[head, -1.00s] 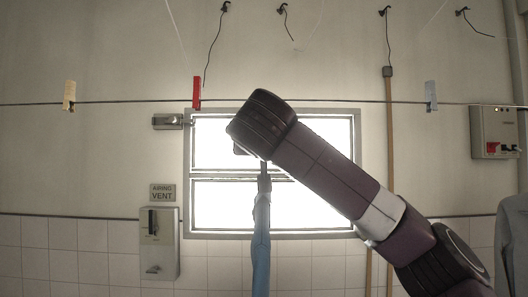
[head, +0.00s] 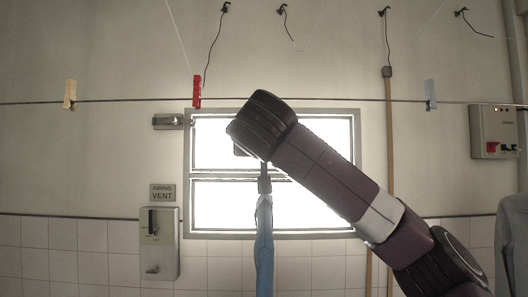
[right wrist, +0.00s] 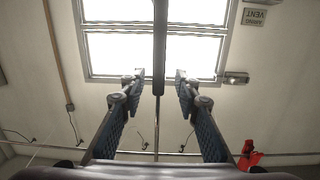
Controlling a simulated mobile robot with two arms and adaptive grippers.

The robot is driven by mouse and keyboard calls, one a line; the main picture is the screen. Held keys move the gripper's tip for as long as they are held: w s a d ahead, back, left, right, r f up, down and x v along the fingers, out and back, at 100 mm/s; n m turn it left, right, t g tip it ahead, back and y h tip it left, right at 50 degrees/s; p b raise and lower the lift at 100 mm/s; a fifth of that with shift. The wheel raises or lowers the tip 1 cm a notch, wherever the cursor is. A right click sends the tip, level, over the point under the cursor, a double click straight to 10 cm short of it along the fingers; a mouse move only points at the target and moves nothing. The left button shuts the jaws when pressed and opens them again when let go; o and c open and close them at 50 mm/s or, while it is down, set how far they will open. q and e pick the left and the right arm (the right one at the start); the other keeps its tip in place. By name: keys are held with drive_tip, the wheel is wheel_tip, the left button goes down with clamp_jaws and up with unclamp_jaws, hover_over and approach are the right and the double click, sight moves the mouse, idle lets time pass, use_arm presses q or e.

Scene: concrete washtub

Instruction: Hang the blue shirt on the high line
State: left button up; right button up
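The blue shirt (head: 264,245) hangs narrow, seen nearly edge-on, below my right wrist in the head view. A dark narrow piece (head: 265,184) shows just above its cloth. The high line (head: 330,101) runs across, and the shirt's top is below it in the picture. My right gripper (right wrist: 160,80) shows in the right wrist view with its fingers apart. A dark upright bar (right wrist: 160,50) stands between them, with visible gaps on both sides; I cannot tell whether it is the shirt or its hanger. In the head view my wrist hides most of this gripper. My left gripper is not in view.
A yellow peg (head: 70,94), a red peg (head: 197,91) and a pale blue peg (head: 430,95) sit on the line. The window (head: 330,205) is behind. A grey garment (head: 511,245) is at the right edge. The line between the red and pale blue pegs looks clear beyond my arm.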

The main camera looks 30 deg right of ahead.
drive_tip(key=v, duration=1.2)
